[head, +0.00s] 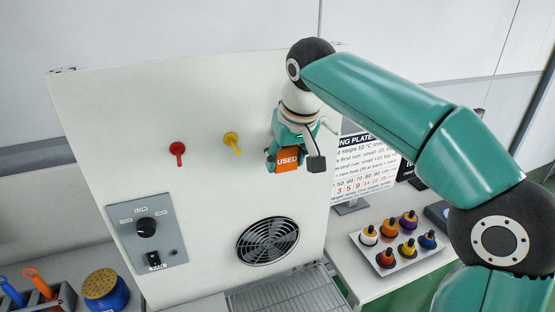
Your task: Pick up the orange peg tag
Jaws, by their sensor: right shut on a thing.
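The orange peg tag (287,164) has a white label reading "USED". It is at my right gripper (294,153), in front of the upright white panel, to the right of the red and yellow pegs. My right gripper is shut on the tag and covers its upper part. I cannot tell whether the tag touches the panel or whether a peg is behind the gripper. My left gripper is not in view.
The white panel (180,110) carries a red peg (178,150), a yellow peg (232,141), a grey control plate (147,235) and a round fan grille (267,241). A tray (400,257) of several coloured knobs stands right. A blue pot (105,290) stands lower left.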

